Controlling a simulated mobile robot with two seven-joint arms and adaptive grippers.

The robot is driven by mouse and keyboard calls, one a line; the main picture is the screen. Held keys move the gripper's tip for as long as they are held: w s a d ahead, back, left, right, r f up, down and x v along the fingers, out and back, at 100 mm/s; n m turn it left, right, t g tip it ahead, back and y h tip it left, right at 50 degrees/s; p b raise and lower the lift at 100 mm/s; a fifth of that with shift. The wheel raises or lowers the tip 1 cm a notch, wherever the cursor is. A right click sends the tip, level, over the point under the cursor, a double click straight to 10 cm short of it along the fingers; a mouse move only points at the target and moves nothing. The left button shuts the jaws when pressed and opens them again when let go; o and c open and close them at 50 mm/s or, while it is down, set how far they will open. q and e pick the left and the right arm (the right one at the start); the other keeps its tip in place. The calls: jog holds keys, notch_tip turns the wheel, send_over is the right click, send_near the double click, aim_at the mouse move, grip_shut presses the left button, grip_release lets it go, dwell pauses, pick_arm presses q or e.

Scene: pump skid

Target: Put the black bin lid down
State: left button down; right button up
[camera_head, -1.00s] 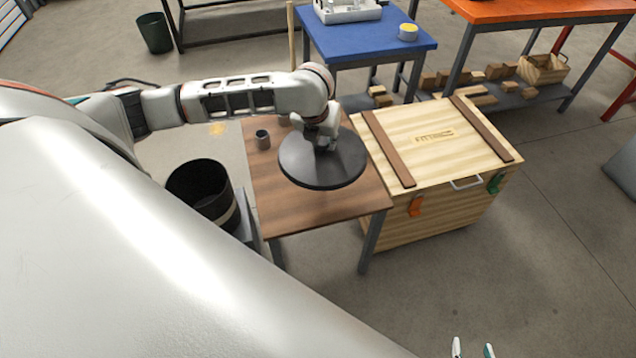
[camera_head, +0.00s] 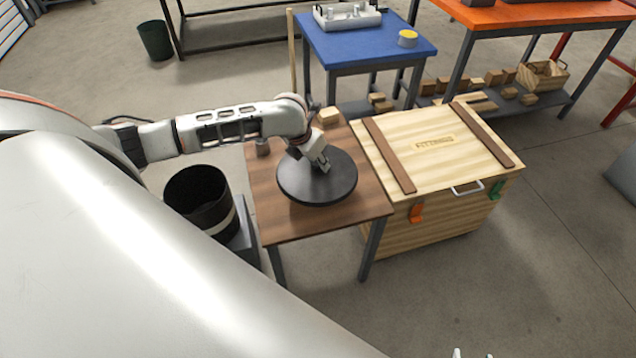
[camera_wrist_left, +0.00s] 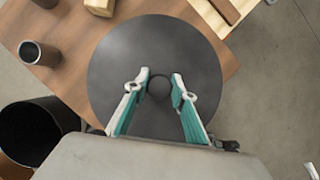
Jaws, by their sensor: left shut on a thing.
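The black bin lid (camera_head: 330,186) is a round dark disc with a small knob, over the middle of the small brown table (camera_head: 290,225). I cannot tell whether it touches the tabletop. My left gripper (camera_head: 322,168) is above it, shut on its knob; in the left wrist view the fingers (camera_wrist_left: 160,82) stand on both sides of the knob (camera_wrist_left: 159,89). The open black bin (camera_head: 200,203) stands left of the table. My right gripper (camera_head: 473,354) barely shows at the bottom edge, its two tips apart and empty.
A grey cup (camera_head: 262,147) and a wooden block (camera_head: 328,116) are at the table's back. A wooden crate (camera_head: 440,222) stands close on the right. A blue table (camera_head: 365,50) and an orange bench (camera_head: 530,12) are behind. The table's front strip is clear.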

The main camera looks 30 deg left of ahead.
pick_arm(q)
notch_tip(320, 180, down, 9)
jog(key=shift+f+b, duration=0.1)
jog(key=shift+b, duration=0.65)
jog(key=c, duration=1.7)
grip_release()
